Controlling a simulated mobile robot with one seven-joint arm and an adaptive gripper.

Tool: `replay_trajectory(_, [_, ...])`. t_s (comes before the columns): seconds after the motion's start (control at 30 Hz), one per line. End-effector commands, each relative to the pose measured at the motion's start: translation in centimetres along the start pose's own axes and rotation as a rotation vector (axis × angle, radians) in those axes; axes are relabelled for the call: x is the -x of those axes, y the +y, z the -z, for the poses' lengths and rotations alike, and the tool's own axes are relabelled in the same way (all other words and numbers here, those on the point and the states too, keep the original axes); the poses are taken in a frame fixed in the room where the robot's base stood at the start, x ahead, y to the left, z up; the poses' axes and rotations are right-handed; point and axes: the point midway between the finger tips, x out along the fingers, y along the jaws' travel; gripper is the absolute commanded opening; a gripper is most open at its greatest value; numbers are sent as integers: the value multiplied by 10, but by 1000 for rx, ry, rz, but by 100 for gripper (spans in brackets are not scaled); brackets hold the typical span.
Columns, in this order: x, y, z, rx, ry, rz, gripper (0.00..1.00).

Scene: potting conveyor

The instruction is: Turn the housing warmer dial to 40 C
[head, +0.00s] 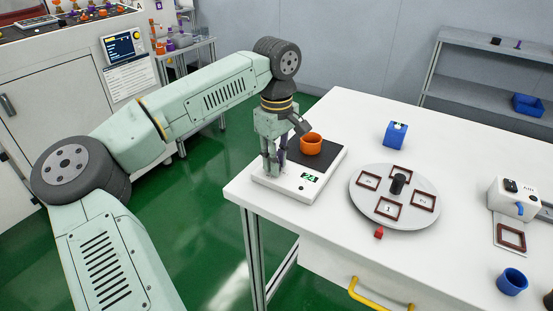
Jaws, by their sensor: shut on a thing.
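The white warmer-like unit (296,191) sits at the table's near left corner. It has a dark top plate, and an orange cup (311,144) stands on that plate. A small green-lit display (309,177) is on its front; its digits are too small to read surely. My gripper (272,170) points down at the unit's left end. Its fingers are shut on what appears to be the dial there, which they hide. The dial's marks and setting cannot be seen.
A round grey turntable (415,218) with several brown frames stands to the right. A blue block (395,134), a blue cup (512,282) and a white box (512,197) also stand on the white table (366,117). A yellow drawer handle (366,296) is below the front edge.

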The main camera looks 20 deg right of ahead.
Motion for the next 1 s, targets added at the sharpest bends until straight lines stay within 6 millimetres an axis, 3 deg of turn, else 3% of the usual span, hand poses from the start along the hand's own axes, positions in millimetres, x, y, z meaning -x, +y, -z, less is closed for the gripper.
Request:
replay_trajectory(0.33, [0,0,0,0,0,0,40])
replay_trajectory(0.67, [3,0,0,1,1,0,40])
replay_trajectory(0.83, [24,1,0,1,3,-1,40])
replay_trajectory(1.0, [61,1,0,1,3,-2,40])
